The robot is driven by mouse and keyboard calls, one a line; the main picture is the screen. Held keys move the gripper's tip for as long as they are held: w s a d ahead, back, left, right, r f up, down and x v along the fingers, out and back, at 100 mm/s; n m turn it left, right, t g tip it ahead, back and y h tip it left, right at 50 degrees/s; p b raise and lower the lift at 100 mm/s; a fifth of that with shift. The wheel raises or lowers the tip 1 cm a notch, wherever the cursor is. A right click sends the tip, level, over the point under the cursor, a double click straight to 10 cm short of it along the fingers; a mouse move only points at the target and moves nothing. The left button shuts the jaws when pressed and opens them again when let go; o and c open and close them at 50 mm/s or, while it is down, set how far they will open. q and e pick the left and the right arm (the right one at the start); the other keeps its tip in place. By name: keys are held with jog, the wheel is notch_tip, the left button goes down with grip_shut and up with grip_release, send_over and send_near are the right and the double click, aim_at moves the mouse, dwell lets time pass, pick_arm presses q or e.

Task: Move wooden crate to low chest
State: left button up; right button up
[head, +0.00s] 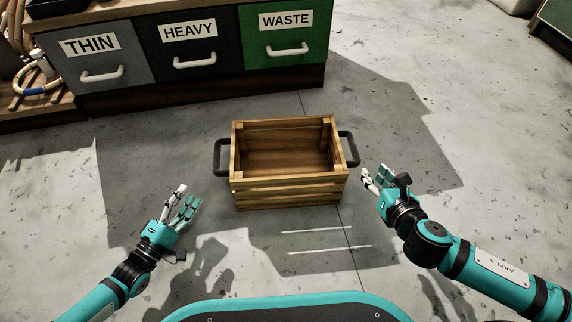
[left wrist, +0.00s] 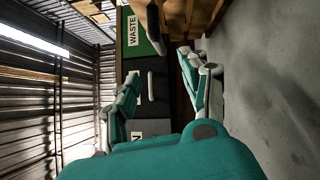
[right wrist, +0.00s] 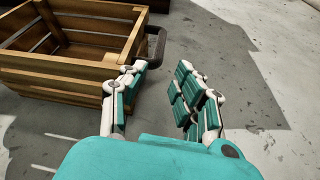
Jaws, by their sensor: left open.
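The wooden crate (head: 285,192) is empty and sits upright on the concrete floor, with a dark handle on each side. A low chest (head: 200,93) with drawers labelled THIN, HEAVY and WASTE stands behind it. My left gripper (head: 187,193) is open and empty, to the left of and nearer than the crate's left handle (head: 222,157). My right gripper (head: 376,172) is open, just right of the right handle (head: 349,149) and apart from it. The right wrist view shows the crate (right wrist: 50,82) at left, its handle (right wrist: 155,47) beyond the open fingers. The left wrist view shows the crate's edge (left wrist: 206,14).
A dark tray (head: 58,8) sits on the chest's top at its left end. A wooden pallet with coiled rattan or hose (head: 35,85) lies at far left. A green cabinet (head: 556,22) stands at the top right corner. The floor around the crate is clear.

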aim_at(217, 153)
pick_arm(q)
jog(key=x, duration=1.4)
jog(key=shift+w+d+r, duration=0.15)
jog(key=shift+w+d, duration=0.05)
jog(key=shift+d, duration=0.05)
pick_arm(e)
jog(key=x, duration=1.4)
jog(key=shift+w+a+f, duration=0.1)
jog(key=shift+w+f, duration=0.05)
jog(key=shift+w, duration=0.15)
pick_arm(q)
jog(key=c, duration=0.6)
pick_arm(e)
jog(key=c, duration=0.6)
pick_arm(q)
grip_shut()
pick_arm(e)
grip_shut()
pick_arm(q)
jog(key=shift+r, duration=0.1)
